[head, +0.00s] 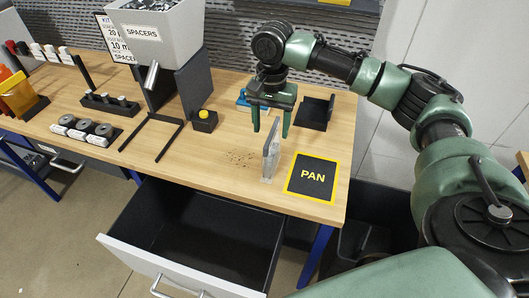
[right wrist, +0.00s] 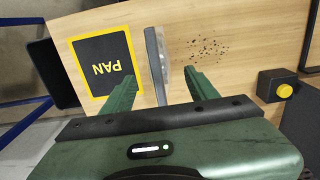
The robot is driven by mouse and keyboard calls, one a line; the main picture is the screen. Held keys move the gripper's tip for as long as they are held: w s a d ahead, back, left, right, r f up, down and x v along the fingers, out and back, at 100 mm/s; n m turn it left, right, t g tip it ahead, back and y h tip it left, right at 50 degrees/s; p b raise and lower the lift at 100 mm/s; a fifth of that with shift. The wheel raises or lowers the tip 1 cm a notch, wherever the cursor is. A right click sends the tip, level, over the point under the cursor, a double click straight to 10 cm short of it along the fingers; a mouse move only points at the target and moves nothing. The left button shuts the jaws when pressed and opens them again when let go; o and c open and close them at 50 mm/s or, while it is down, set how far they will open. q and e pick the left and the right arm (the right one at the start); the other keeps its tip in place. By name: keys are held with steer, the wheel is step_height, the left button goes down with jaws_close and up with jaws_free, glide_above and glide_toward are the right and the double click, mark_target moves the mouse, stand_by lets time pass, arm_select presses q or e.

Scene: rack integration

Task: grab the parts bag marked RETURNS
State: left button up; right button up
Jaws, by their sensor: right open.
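A thin, upright, greyish clear item (head: 270,155) stands near the table's front edge, left of the PAN square; it may be the parts bag, but no RETURNS mark can be read. My right gripper (head: 271,127) is open and points down, close to this item's upper part. In the right wrist view the item (right wrist: 155,60) shows edge-on between the two spread fingers of the gripper (right wrist: 160,77), with a gap on both sides. How far down the fingers reach along it is hard to tell. My left gripper is not in view.
The PAN square (head: 312,177) lies right of the item and dark specks (head: 240,157) left. A yellow button box (head: 204,120) and the SPACERS hopper (head: 160,35) stand farther left. A black holder (head: 316,112) is behind. An open drawer (head: 190,225) juts out below.

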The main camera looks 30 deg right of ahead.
mark_target(272, 133)
steer(key=f, duration=0.1)
steer(key=f+p, duration=0.1)
steer(key=f, duration=0.1)
steer(key=shift+s+f+p, duration=0.15)
steer(key=shift+s+p, duration=0.15)
steer(key=shift+s, duration=0.1)
step_height(272, 133, down, 4)
steer(key=shift+w+r+p, duration=0.1)
steer(key=shift+r+p, duration=0.05)
steer(key=shift+p, duration=0.35)
steer(key=shift+f, duration=0.2)
steer(key=shift+a, duration=0.1)
jaws_close()
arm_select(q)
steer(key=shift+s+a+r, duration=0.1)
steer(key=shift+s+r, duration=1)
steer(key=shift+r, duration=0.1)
